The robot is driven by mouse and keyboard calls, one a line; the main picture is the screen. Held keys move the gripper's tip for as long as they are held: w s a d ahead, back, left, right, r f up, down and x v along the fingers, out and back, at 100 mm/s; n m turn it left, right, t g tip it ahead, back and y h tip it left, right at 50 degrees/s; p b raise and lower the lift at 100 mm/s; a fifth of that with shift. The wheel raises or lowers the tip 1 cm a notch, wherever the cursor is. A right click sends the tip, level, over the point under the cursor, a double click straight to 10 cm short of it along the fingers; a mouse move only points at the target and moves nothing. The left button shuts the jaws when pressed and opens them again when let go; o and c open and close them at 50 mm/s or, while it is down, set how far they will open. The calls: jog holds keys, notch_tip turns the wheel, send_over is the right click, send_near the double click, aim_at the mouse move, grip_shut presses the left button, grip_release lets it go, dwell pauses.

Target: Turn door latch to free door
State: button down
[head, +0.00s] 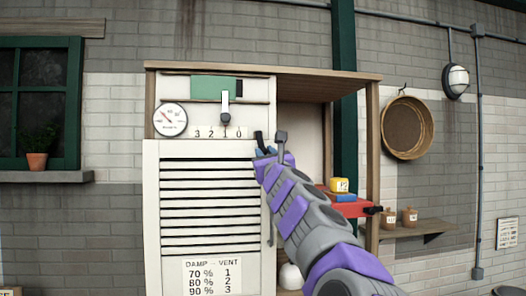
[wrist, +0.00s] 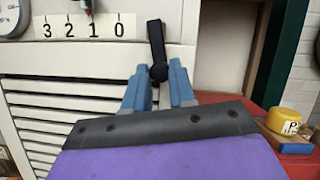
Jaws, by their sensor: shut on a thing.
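The white slatted door (head: 212,215) is shut across the left part of the cabinet. The black door latch (wrist: 156,42) is at the door's upper right edge, its lever pointing up with a slight lean to the left. In the head view the latch (head: 259,139) shows just above my gripper (head: 266,152). In the wrist view the blue fingers of my gripper (wrist: 158,88) stand on either side of the latch's round lower end and are shut on it. The fingers partly hide the latch's base.
A dial gauge (head: 170,119) and a slider (head: 225,96) over the numbers 3 2 1 0 are above the door. A sieve (head: 407,127) hangs on the wall.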

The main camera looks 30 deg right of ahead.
jog(key=n+y+p, duration=0.1)
jog(key=n+p, duration=0.1)
jog(key=d+r+n+y+p, duration=0.1)
jog(key=n+p, duration=0.1)
jog(key=d+n+y+p, duration=0.1)
jog(key=n+p, duration=0.1)
jog(key=shift+s+r, duration=0.3)
jog(key=shift+s, duration=0.05)
jog(key=shift+s+d+r+n+g+y+p, duration=0.1)
jog(key=shift+d+r+n+g+y+p, duration=0.45)
jog(key=shift+n+p, duration=1.45)
jog(key=shift+s+d+r+n+g+y+p, duration=0.15)
jog(key=shift+r+n+g+y+p, duration=0.45)
jog(key=shift+n+p, duration=1.4)
jog(key=shift+s+d+r+n+g+y+p, duration=0.1)
jog(key=shift+d+r+n+g+y+p, duration=0.5)
jog(key=shift+n+p, duration=1.4)
jog(key=shift+a+r+n+g, duration=0.1)
jog(key=shift+a+n+g, duration=0.05)
jog(key=shift+n+g, duration=0.3)
jog(key=c, duration=1)
grip_release()
jog(key=shift+h, duration=0.25)
jog(key=shift+o, duration=0.2)
jog(key=shift+b, duration=0.3)
